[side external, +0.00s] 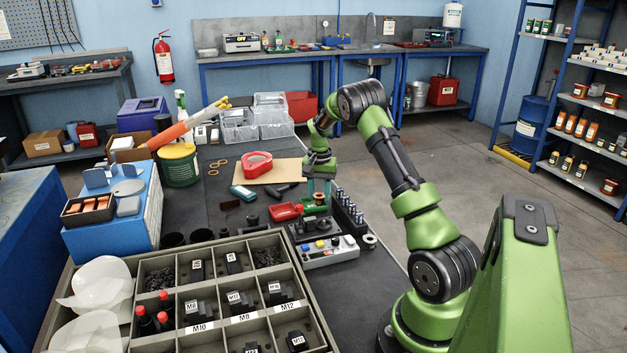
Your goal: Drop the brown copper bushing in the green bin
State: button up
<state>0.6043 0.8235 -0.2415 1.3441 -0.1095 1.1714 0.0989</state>
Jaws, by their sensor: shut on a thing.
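My gripper (318,192) points down over the middle of the dark bench, near its right edge. Its fingers are shut on a small brown copper bushing (319,198), which shows between the fingertips. A small green bin (313,209) shows just below the bushing, partly hidden by the gripper. The bushing appears at or just above the bin; the gap is too small to tell.
A red bin (286,211) stands just left of the green one. A dark rack of small cylinders (347,212) stands close on the right. A grey box with coloured buttons (328,251) is in front. A red tape roll (258,165) lies behind left.

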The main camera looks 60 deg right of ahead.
jog(key=shift+f, duration=0.35)
jog(key=o, duration=1.2)
jog(key=shift+c, duration=0.2)
notch_tip(320, 180, up, 17)
jog(key=shift+r, duration=2.45)
